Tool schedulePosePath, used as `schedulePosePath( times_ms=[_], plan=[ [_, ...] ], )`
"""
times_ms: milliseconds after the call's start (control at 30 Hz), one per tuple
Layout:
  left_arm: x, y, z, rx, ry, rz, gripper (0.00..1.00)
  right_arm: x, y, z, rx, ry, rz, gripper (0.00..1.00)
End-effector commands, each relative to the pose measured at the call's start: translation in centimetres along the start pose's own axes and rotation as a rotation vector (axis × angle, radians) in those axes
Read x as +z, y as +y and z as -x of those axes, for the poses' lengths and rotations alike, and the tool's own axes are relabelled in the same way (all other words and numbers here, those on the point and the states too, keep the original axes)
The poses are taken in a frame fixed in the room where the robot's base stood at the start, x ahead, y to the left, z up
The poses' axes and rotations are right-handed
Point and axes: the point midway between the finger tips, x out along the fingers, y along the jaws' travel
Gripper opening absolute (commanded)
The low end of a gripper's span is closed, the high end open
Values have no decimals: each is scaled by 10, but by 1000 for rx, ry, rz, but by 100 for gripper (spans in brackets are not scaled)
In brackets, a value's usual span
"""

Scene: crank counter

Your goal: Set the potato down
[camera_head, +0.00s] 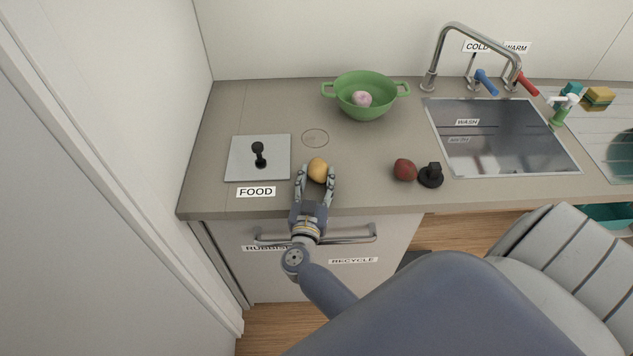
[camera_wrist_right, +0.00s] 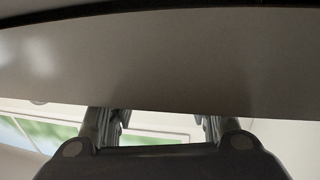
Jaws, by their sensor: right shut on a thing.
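The potato (camera_head: 317,168) is yellow-brown and round. It sits between the fingertips of my right gripper (camera_head: 317,176), near the front edge of the counter (camera_head: 370,155). The right gripper is shut on it. From this angle I cannot tell whether the potato touches the counter. In the right wrist view both fingers of the right gripper (camera_wrist_right: 162,122) show, but the potato is not visible there. My left gripper is not in view.
A plate with a black handle (camera_head: 258,155) lies left of the potato, above a FOOD label (camera_head: 256,192). A green colander (camera_head: 364,112) holds a pale pink item (camera_head: 361,99). A dark red round item (camera_head: 404,169) and a black knob (camera_head: 431,175) stand right, before the sink (camera_head: 500,150).

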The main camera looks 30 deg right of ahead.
Motion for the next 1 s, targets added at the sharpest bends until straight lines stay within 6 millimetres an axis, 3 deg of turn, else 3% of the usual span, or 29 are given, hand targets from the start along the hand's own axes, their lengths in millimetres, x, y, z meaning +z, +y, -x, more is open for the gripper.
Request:
schedulePosePath(
  times_ms=[300, 333, 400, 433, 800, 1000],
  plan=[
    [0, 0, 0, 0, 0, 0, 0, 2, 0, 0, 0, 1, 0, 20],
    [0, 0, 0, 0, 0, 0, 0, 3, 0, 0, 0, 1, 0, 48],
    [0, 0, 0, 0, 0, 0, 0, 2, 0, 0, 0, 1, 0, 64],
    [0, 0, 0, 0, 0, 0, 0, 2, 0, 0, 0, 0, 0, 66],
    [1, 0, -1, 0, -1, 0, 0, 3, 0, 0, 0, 1, 0, 66],
    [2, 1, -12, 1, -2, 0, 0, 5, 0, 0, 0, 2, -1, 66]
  ],
)
